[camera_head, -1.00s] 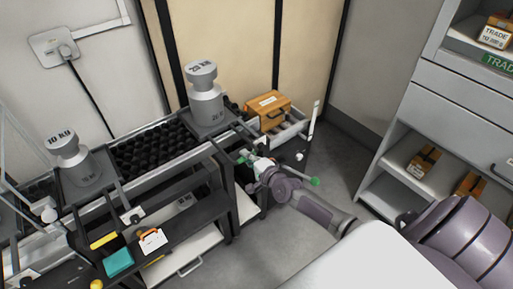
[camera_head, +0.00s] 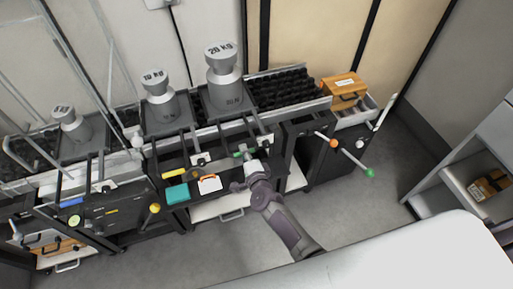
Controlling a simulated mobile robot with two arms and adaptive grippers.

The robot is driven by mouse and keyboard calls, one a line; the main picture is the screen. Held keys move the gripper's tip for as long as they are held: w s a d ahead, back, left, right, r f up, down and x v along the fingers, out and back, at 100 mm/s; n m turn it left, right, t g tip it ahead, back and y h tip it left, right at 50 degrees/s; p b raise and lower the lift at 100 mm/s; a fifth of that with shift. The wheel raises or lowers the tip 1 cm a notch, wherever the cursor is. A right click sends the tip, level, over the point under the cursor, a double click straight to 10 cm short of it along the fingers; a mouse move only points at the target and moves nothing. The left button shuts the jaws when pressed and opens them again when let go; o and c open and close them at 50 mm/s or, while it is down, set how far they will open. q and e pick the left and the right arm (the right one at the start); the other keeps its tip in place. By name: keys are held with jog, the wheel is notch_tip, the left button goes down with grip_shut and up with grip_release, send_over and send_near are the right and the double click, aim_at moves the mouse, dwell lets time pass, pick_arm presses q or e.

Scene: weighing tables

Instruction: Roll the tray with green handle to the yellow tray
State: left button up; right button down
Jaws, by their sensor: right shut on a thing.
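The tray with the green handle (camera_head: 212,114) carries a grey 20 kg weight (camera_head: 223,78) on the roller track. My right gripper (camera_head: 246,160) is at its front, shut on the green handle (camera_head: 240,153). The handle is mostly covered by the fingers. The tray with the yellow handle (camera_head: 151,126) stands just to its left, carrying a 10 kg weight (camera_head: 158,92). Its yellow handle (camera_head: 173,174) shows in front, below it. The two trays are close together; I cannot tell whether they touch. My left gripper is not in view.
Black rollers (camera_head: 285,88) lie bare to the right of the 20 kg weight. A wooden box (camera_head: 346,90) stands at the track's right end. A lever with a green ball (camera_head: 369,172) sticks out at the front right. Another weighted tray (camera_head: 77,150) is farther left.

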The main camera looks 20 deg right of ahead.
jog(key=shift+a, duration=0.7)
jog(key=shift+d, duration=0.1)
jog(key=c, duration=1.2)
grip_release()
jog(key=shift+s, duration=0.1)
jog(key=v, duration=1.2)
jog(key=shift+d+f, duration=0.1)
